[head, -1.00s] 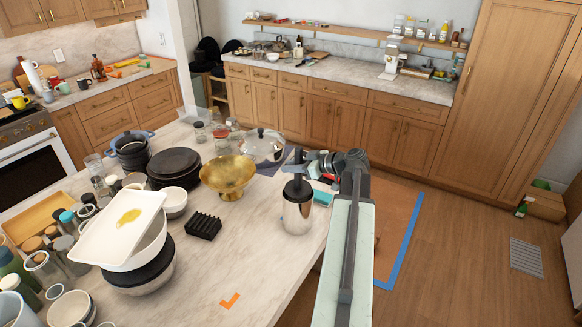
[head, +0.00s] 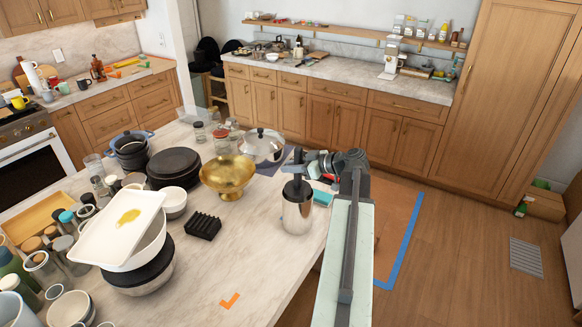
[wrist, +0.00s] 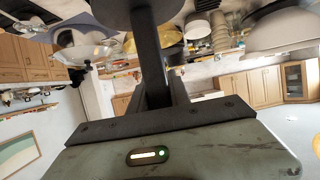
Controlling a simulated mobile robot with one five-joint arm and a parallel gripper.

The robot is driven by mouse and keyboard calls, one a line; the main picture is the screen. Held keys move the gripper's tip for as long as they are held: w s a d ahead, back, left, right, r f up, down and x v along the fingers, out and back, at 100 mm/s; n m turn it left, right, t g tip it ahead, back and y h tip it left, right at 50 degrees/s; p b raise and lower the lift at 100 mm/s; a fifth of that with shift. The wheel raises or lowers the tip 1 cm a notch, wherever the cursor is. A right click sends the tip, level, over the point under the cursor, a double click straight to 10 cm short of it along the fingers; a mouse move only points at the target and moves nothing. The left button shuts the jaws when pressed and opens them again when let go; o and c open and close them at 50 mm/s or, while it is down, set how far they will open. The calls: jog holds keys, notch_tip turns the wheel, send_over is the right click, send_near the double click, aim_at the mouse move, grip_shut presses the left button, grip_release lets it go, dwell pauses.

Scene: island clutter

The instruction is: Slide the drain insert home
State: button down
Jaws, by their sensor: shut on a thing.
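A silver metal canister (head: 297,212) stands upright near the right edge of the marble island. The dark drain insert (head: 297,187) shows at its mouth, with its upper part rising above the rim. How deep it sits is hidden by the canister wall. My gripper (head: 298,165) is directly above the canister, shut on the top of the insert. In the wrist view a dark round piece (wrist: 130,12) fills the top middle, by a dark upright bar. The grip contact itself is too small to make out in the head view.
A teal block (head: 322,197) lies close to the canister's right. A brass bowl (head: 229,174), a black slotted block (head: 204,225) and stacked bowls with a white tray (head: 104,236) stand to the left. Bare marble lies in front of the canister.

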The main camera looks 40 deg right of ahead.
aim_at(291, 185)
jog(key=shift+f+b, duration=4.4)
jog(key=shift+f, duration=0.05)
jog(key=c, duration=1.1)
grip_release()
jog(key=shift+s+r, duration=0.1)
jog(key=p+v, duration=0.3)
jog(key=v, duration=0.3)
jog(key=shift+s+d+r, duration=0.15)
jog(key=shift+s+r, duration=0.1)
jog(key=shift+s+d+r, duration=0.1)
jog(key=shift+s+d, duration=0.05)
jog(key=shift+s, duration=0.35)
